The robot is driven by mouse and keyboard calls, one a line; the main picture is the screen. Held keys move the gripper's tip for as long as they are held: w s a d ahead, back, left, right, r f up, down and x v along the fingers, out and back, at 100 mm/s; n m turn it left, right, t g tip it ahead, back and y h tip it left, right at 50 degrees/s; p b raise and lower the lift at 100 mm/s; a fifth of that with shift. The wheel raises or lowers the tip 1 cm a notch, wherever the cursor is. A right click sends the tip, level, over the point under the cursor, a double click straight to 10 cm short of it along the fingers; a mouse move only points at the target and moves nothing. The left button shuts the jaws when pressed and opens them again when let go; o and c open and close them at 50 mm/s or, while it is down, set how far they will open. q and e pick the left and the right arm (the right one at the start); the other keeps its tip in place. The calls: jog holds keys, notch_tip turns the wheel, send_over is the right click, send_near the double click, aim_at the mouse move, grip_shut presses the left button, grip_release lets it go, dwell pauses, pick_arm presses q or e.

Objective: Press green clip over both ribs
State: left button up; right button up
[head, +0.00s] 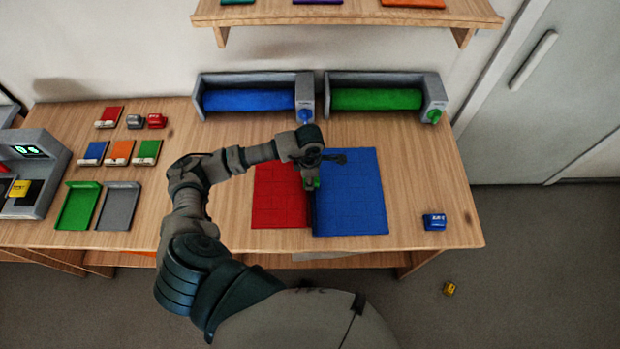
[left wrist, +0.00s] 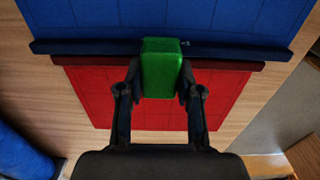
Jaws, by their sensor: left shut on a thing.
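The green clip (left wrist: 160,68) is held between the two fingers of my left gripper (left wrist: 158,88). The red panel (head: 275,205) and the blue panel (head: 352,205) lie side by side. In the left wrist view, the blue rib (left wrist: 90,46) and the dark red rib (left wrist: 228,65) run close together along the seam. The clip overlaps both ribs there; I cannot tell whether it is seated. My right gripper is not in view.
Blue (head: 248,100) and green (head: 375,99) rolls in grey holders stand at the back. A blue block (head: 434,222) lies near the right edge. Green (head: 78,207) and grey (head: 118,207) trays are at left. A yellow block (head: 449,288) is on the floor.

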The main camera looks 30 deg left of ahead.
pick_arm(q)
jog(key=shift+a+f+b, duration=0.2)
jog(key=shift+f+b, duration=0.1)
jog(key=shift+f, duration=0.1)
jog(key=shift+d+f+b, duration=0.15)
jog(key=shift+f+b, duration=0.2)
jog(key=o, duration=1)
notch_tip(320, 180, up, 12)
jog(key=shift+w+f, duration=0.1)
